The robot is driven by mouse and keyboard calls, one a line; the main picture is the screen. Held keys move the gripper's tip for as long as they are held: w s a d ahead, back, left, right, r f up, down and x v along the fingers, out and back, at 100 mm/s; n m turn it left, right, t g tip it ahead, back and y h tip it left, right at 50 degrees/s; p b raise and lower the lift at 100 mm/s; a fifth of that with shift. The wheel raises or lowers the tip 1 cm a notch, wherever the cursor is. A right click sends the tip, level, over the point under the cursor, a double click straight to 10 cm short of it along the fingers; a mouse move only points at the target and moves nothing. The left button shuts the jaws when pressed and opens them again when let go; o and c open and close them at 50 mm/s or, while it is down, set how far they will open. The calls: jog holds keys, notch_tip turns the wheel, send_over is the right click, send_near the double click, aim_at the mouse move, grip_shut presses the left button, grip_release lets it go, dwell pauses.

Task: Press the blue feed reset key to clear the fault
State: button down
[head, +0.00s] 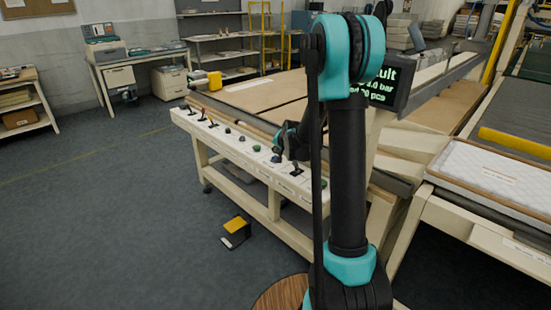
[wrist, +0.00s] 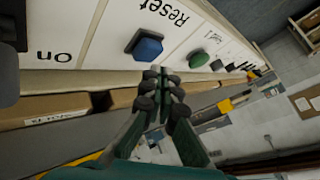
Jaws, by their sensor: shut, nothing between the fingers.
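The blue key (wrist: 147,46) sits on a white panel in the wrist view, beside the printed word "Reset" (wrist: 163,12). My gripper (wrist: 160,78) is shut and empty. In the picture its fingertips lie just below the blue key, apart from it; the height gap is hard to tell. In the head view my gripper (head: 281,148) is over the long control panel (head: 222,138), partly hidden by my own arm. A dark screen (head: 389,88) shows green text ending in "ult", partly hidden by my arm.
A green button (wrist: 198,58) sits beside the blue key, with more controls farther along the panel. A yellow pedal (head: 236,228) lies on the floor. A quilted white pad (head: 495,172) lies at the right. The floor at left is clear.

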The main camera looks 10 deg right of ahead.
jog(key=shift+f, duration=0.15)
jog(key=shift+f, duration=0.2)
jog(key=shift+f, duration=0.55)
dwell(0.7)
jog(key=shift+r, duration=0.95)
jog(key=shift+r, duration=2.55)
